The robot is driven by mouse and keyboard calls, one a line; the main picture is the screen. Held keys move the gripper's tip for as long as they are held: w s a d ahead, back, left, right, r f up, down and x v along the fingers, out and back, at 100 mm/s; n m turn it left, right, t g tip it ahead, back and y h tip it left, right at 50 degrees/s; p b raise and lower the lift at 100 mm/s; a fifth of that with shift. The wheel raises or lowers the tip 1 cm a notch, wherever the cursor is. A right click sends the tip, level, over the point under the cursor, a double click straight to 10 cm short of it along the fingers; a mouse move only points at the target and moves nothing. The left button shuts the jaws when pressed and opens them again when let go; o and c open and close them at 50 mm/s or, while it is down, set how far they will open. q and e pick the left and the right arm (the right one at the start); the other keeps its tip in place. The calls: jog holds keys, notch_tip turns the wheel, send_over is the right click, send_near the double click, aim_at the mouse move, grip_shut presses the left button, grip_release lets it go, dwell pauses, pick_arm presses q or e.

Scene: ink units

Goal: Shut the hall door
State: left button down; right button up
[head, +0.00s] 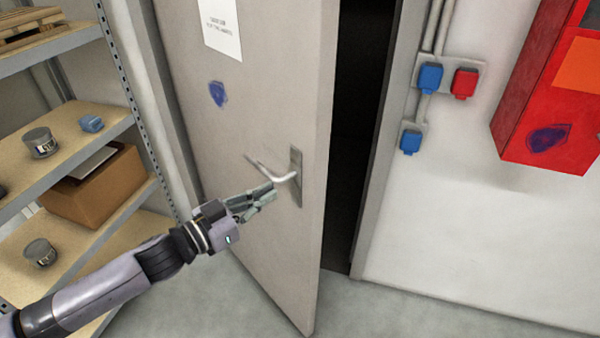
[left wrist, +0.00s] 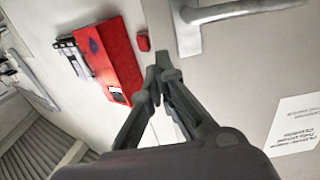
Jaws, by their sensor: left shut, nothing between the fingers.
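The hall door (head: 262,95) is a grey door standing ajar, with a dark gap (head: 362,110) between its free edge and the frame on the right. Its silver lever handle (head: 280,176) sits near that edge; the handle also shows at the top of the left wrist view (left wrist: 235,10). My left gripper (head: 270,192) is shut and empty, just below and in front of the handle in the head view. In the left wrist view the closed fingertips (left wrist: 163,60) are below the handle. I cannot tell whether they touch the door. My right gripper is not in view.
A shelf unit (head: 75,135) with a cardboard box (head: 95,190) and cans stands at the left, close to my left arm. Blue and red sockets (head: 463,83) and a red cabinet (head: 545,90) are on the right wall. The floor (head: 420,310) before the doorway is clear.

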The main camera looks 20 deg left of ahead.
aim_at(310, 170)
pick_arm(q)
jog(key=p+x, duration=0.2)
jog(key=x, duration=0.7)
jog(key=shift+w+d, duration=0.1)
jog(key=shift+w+d+p, duration=0.15)
jog(key=shift+w+p, duration=0.05)
jog(key=shift+p, duration=0.1)
